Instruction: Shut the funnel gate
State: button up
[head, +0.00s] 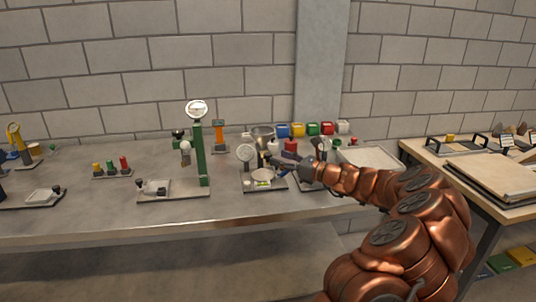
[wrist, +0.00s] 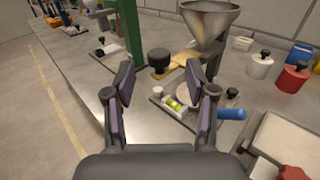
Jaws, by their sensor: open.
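The grey metal funnel (wrist: 208,24) stands in the upper middle of the wrist view, and shows small in the head view (head: 262,134). A brass-coloured plate (wrist: 180,66), which looks like the gate, sticks out to the left below the funnel's spout. A black round knob (wrist: 158,57) is at its outer end. My gripper (wrist: 168,84) is open and empty, its fingers spread on either side of the knob in the picture, apart from it. In the head view my gripper (head: 285,163) is beside the funnel stand, and its fingers are hard to make out.
A small tray with a yellow-green item (wrist: 172,104) lies below the plate. A blue handle (wrist: 231,113) is right of my right finger. A green post (wrist: 131,32) stands to the left. Red (wrist: 292,76) and white (wrist: 260,65) knobbed containers stand to the right.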

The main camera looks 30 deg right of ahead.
aim_at(268, 153)
jog(key=shift+p+x, duration=0.45)
jog(key=shift+x, duration=2.3)
jog(key=shift+c, duration=0.3)
grip_shut()
